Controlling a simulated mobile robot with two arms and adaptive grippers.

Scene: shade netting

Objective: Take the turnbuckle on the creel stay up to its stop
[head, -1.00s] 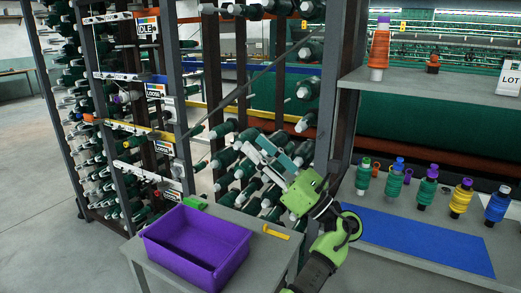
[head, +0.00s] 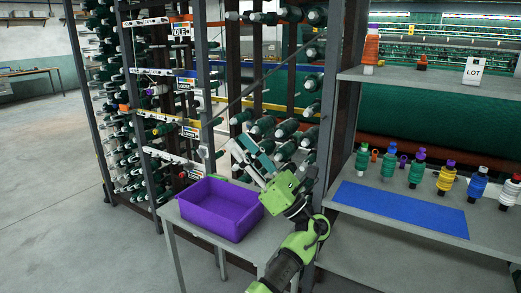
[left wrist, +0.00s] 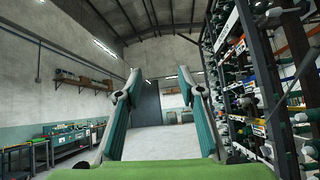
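The creel stay (head: 267,79) is a thin dark rod running diagonally across the creel bay, from upper right to lower left. I cannot make out the turnbuckle clearly on it. My left gripper (head: 247,155) is in front of the creel's lower bobbins in the head view, below the stay and apart from it. Its fingers point up and left. In the left wrist view the left gripper (left wrist: 159,73) has its two fingers spread with nothing between them. My right gripper is not in view.
A purple bin (head: 221,228) stands on a small grey table (head: 252,249) before the creel, beside my left arm. To the right, a shelf carries a blue mat (head: 400,209) and several bobbins. Creel posts (head: 203,85) border the bay. Open floor (head: 75,220) lies left.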

